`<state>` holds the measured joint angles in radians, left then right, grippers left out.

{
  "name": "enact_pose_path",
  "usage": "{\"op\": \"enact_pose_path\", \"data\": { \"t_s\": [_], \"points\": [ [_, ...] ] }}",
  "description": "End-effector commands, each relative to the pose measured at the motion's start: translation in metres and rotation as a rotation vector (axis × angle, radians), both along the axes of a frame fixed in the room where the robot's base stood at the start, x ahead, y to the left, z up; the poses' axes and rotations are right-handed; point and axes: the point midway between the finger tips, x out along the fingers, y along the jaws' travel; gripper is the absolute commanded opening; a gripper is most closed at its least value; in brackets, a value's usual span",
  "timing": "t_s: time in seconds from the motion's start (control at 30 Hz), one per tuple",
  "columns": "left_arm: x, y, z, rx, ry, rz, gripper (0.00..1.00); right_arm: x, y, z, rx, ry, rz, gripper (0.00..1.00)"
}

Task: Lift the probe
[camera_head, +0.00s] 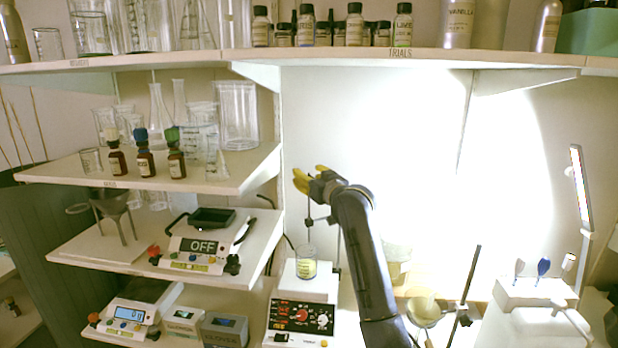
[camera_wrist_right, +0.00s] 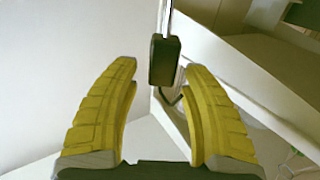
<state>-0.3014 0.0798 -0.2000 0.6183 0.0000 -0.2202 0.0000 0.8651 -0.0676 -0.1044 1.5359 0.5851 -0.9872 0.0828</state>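The probe (camera_head: 309,212) is a thin dark upright rod above a small beaker of yellowish liquid (camera_head: 306,267) on the hotplate stirrer (camera_head: 303,308). My right gripper (camera_head: 309,181) has yellow fingers and is at the probe's upper end. In the right wrist view the gripper (camera_wrist_right: 161,85) is open, its fingers wide apart. A dark block on a thin rod (camera_wrist_right: 164,60), seemingly part of the probe or its holder, shows between and beyond the fingertips. Neither finger visibly touches it. My left gripper is not in view.
Shelves with brown bottles (camera_head: 145,162), glassware and a scale (camera_head: 195,255) stand to the left. A long shelf (camera_head: 330,57) with bottles runs above my gripper. A small funnel stand (camera_head: 424,310) and a lamp (camera_head: 581,190) are on the right.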

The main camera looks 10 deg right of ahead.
Motion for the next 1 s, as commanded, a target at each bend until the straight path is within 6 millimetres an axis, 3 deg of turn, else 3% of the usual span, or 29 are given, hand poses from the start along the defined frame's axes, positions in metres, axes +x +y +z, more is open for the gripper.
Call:
{"op": "enact_pose_path", "data": {
  "t_s": [0.37, 1.0],
  "points": [
    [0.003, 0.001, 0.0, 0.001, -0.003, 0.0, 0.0, -0.007, -0.003, -0.002, -0.002, 0.002, 0.0, 0.45],
    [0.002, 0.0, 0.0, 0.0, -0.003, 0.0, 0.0, -0.094, -0.035, -0.001, -0.001, 0.001, 0.0, 0.45]
  ]
}}
